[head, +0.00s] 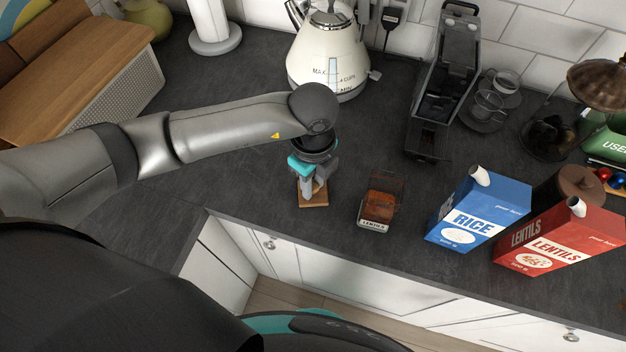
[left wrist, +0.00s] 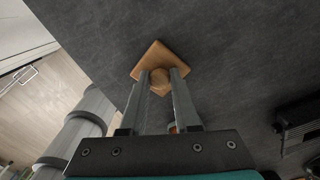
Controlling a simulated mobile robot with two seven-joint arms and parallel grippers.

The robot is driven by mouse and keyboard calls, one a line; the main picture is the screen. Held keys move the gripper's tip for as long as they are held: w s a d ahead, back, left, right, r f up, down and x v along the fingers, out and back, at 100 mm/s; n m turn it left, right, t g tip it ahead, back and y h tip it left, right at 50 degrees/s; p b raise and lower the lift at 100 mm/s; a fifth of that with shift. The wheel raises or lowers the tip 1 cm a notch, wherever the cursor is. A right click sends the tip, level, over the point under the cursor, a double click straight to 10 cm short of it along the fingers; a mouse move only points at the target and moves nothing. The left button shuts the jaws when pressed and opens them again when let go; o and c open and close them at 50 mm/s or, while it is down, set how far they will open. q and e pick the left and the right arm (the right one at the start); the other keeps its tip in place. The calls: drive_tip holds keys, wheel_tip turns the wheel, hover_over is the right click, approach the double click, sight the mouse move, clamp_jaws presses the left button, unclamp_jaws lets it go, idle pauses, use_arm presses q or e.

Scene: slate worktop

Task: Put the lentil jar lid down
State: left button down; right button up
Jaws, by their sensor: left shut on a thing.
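The lentil jar lid (head: 314,203) is a square wooden plate with a round knob. It is at the worktop's front edge region, left of the jar, in the head view. My left gripper (head: 312,186) points down and is shut on its knob; the left wrist view shows the lid (left wrist: 151,56) at the fingertips (left wrist: 161,73). I cannot tell whether the lid touches the worktop. The lentil jar (head: 381,203) is a clear square jar with reddish-brown contents and a LENTILS label, standing without a lid on it. My right gripper is not in view.
A blue rice box (head: 478,213) and a red lentils box (head: 556,238) stand right of the jar. A cream kettle (head: 328,50) and a dark coffee machine (head: 443,85) stand behind. The slate worktop (head: 235,175) is bare left of the lid.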

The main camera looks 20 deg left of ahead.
use_arm(q)
drive_tip(key=c, duration=0.6)
unclamp_jaws()
drive_tip(key=shift+c, duration=0.2)
drive_tip(key=shift+r, duration=0.5)
wheel_tip(320, 180, up, 11)
drive_tip(key=p, duration=0.1)
drive_tip(key=shift+r, duration=0.15)
